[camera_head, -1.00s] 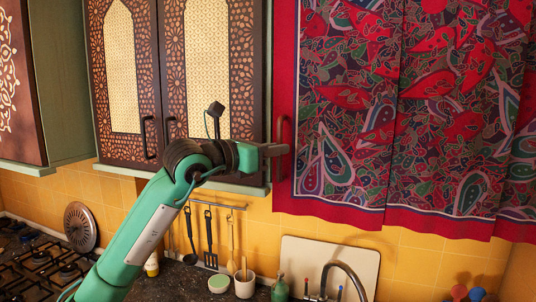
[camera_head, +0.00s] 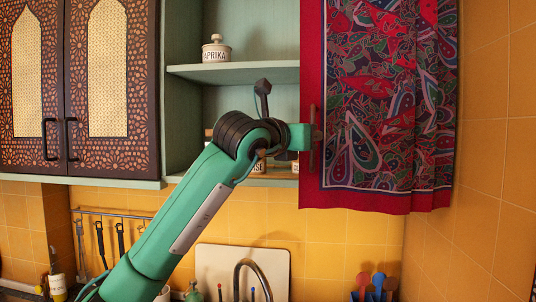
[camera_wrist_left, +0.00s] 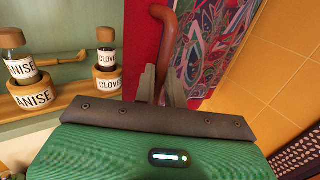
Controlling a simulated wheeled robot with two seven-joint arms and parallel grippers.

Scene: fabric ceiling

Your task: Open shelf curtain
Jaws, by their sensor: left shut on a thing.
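The red patterned curtain (camera_head: 385,110) is bunched to the right, and the shelf (camera_head: 240,73) to its left is exposed. A brown handle (camera_head: 313,138) runs vertically along the curtain's left edge. My left gripper (camera_head: 303,137) is shut on this handle, with my arm crossing in front of the shelf. In the left wrist view the two fingers (camera_wrist_left: 160,88) close around the handle (camera_wrist_left: 164,50), and the curtain (camera_wrist_left: 210,45) hangs beyond. My right gripper is not in view.
A paprika jar (camera_head: 216,50) stands on the upper shelf. Anise (camera_wrist_left: 20,60) and clove (camera_wrist_left: 106,58) jars stand on the lower shelf, left of the gripper. A tiled wall (camera_head: 490,150) is to the right. A tap (camera_head: 250,275) and utensils are below.

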